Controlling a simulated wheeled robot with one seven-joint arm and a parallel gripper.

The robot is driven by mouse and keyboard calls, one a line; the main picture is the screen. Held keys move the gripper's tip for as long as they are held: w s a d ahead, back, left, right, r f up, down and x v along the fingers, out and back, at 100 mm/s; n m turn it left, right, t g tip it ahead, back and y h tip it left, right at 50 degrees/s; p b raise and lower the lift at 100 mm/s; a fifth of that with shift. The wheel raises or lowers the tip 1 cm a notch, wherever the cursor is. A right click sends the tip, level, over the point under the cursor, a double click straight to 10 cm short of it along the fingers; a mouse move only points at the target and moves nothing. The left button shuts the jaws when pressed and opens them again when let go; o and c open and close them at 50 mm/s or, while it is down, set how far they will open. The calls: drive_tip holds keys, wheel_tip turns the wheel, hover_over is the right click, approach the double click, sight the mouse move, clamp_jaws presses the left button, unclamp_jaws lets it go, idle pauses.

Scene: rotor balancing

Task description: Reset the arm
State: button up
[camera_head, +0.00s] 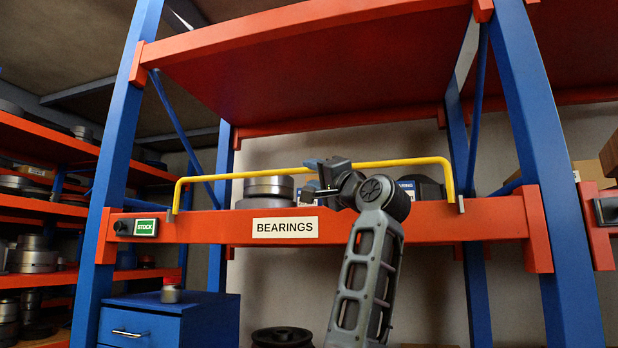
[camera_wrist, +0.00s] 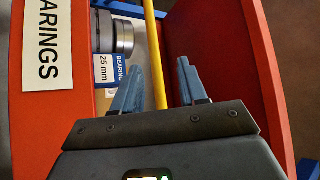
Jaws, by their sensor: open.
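My gripper (camera_head: 318,178) is at the front of the orange shelf labelled BEARINGS, at the end of my raised grey arm. In the head view it is small and partly hidden by my wrist. In the wrist view my gripper (camera_wrist: 160,66) shows two blue-grey fingers spread apart with no object clamped. The yellow rail (camera_head: 240,175) runs across the shelf front. In the wrist view the yellow rail (camera_wrist: 152,35) appears between the fingers; I cannot tell whether it touches them.
A metal bearing stack (camera_head: 268,187) and boxed bearings sit behind the rail; a 25 mm box (camera_wrist: 106,72) is close to the left finger. Blue uprights (camera_head: 122,130) flank the shelf. A blue cabinet (camera_head: 165,325) with a small jar (camera_head: 170,294) stands lower left.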

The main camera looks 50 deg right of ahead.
drive_tip(key=shift+f, duration=0.1)
idle(0.5)
drive_tip(key=w+a+f+n+g, duration=0.1)
drive_tip(key=w+a+f, duration=0.1)
drive_tip(key=f, duration=1)
drive_tip(key=w+a+f+n+g, duration=0.1)
drive_tip(key=w+a+f, duration=0.15)
drive_tip(key=f, duration=1.05)
drive_tip(key=s+a+f+n+g+y, duration=0.15)
drive_tip(key=s+a+f, duration=0.3)
drive_tip(key=f, duration=0.65)
drive_tip(key=s+a+f+n, duration=0.3)
drive_tip(key=a+f, duration=0.2)
drive_tip(key=f, duration=0.5)
drive_tip(key=s+a+f+n+g+y, duration=0.1)
drive_tip(key=s+a+f+n, duration=0.1)
drive_tip(key=s+a+f, duration=0.6)
drive_tip(key=s+a+f+n+g+y, duration=0.1)
drive_tip(key=s+a+f+n+y, duration=0.15)
drive_tip(key=s+f, duration=0.6)
drive_tip(key=s+a+r+n, duration=0.1)
drive_tip(key=s+a, duration=0.3)
drive_tip(key=s, duration=0.7)
drive_tip(key=s+a+r+n+g+y, duration=0.1)
drive_tip(key=s+a+n, duration=0.3)
drive_tip(key=s, duration=0.7)
drive_tip(key=shift+a+r+y, duration=0.15)
drive_tip(key=shift+r+y, duration=0.05)
drive_tip(key=shift+y, duration=0.1)
